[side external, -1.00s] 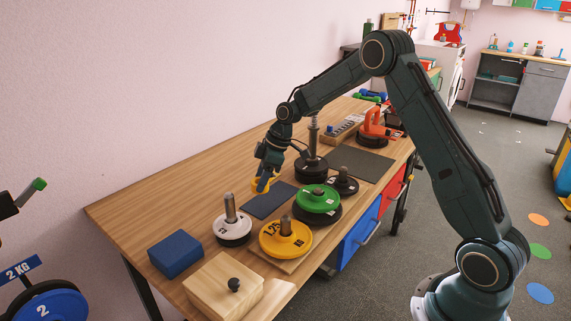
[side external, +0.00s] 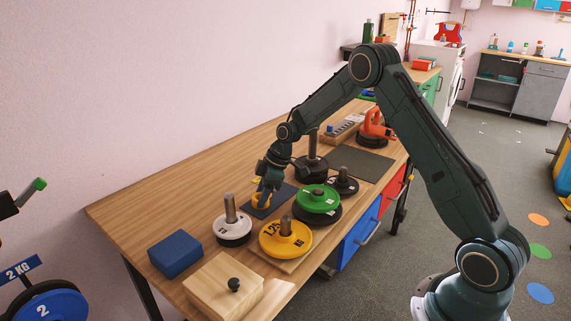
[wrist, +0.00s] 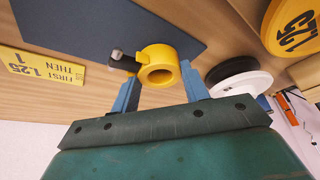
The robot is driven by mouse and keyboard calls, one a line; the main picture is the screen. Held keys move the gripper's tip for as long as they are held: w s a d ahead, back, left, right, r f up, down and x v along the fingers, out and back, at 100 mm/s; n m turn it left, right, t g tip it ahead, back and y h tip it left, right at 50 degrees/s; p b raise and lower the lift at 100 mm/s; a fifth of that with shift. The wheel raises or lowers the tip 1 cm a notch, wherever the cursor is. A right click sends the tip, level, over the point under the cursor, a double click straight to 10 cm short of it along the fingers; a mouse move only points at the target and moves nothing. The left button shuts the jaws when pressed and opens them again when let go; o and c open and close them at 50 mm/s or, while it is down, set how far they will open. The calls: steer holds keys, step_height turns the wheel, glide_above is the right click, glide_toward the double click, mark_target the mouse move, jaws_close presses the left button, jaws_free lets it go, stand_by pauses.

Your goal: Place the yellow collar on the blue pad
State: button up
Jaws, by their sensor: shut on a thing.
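My gripper (side external: 265,198) is shut on the yellow collar (wrist: 160,66), which sits between its two fingers (wrist: 161,92) in the wrist view. The collar is a short ring with an open bore, and a dark clamp screw (wrist: 122,60) sticks out on its left. In the side view the collar (side external: 260,200) is partly hidden by the fingers. The flat dark blue pad (wrist: 75,28) lies on the bench beneath it and also shows in the side view (side external: 284,196). I cannot tell whether the collar touches the pad.
A white plate (side external: 233,234) on a post, a yellow 1.25 plate (side external: 286,243) and a green plate (side external: 318,202) stand close by. A blue block (side external: 176,254) and a wooden box (side external: 215,290) are in front. A yellow card (wrist: 42,68) lies beside the pad. The bench's wall side is clear.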

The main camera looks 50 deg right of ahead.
steer(key=shift+f, duration=0.15)
steer(key=o, duration=1)
steer(key=v, duration=1.2)
steer(key=shift+r, duration=0.2)
